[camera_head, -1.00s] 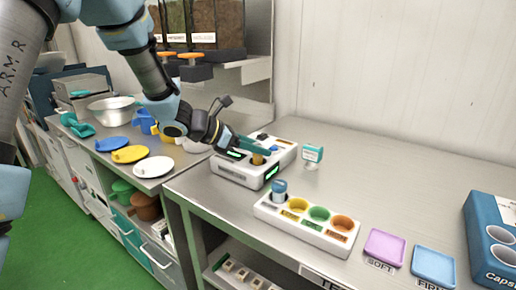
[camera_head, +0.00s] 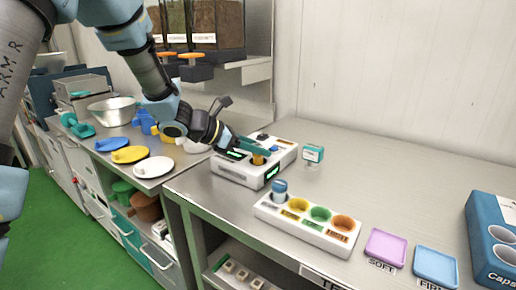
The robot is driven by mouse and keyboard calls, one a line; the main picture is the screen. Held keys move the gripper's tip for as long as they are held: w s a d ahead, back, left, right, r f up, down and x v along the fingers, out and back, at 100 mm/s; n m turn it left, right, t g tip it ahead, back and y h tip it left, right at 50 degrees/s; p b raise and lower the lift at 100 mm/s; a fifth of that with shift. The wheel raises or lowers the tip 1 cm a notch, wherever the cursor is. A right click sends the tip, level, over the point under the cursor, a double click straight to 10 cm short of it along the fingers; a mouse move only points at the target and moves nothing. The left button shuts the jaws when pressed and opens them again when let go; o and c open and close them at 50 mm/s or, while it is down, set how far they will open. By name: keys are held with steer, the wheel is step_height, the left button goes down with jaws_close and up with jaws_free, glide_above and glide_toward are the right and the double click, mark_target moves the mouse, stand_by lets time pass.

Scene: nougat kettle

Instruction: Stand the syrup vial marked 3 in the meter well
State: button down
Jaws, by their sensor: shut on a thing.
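The white meter (camera_head: 228,171) stands at the left end of the steel table, with a lit green display on its front. My gripper (camera_head: 258,151) is over the meter's top, shut on a small vial with an amber part (camera_head: 258,160) showing below the fingers. The vial is at the meter's well; I cannot tell how deep it sits, and its mark is not readable. A white rack (camera_head: 301,226) with several coloured wells stands in front. A blue-capped vial (camera_head: 279,188) stands in its leftmost well.
A teal-topped stamp-like block (camera_head: 313,154) stands right of the meter. A purple tray (camera_head: 385,247), a blue tray (camera_head: 435,264) and a blue capsule box (camera_head: 492,240) lie to the right. The table's back middle is clear. Coloured lids and a metal bowl (camera_head: 112,110) are on the left counter.

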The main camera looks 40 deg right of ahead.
steer(key=shift+f+b, duration=0.45)
steer(key=shift+f, duration=0.1)
steer(key=c, duration=0.7)
jaws_free()
steer(key=p+v, duration=0.4)
steer(key=v, duration=0.7)
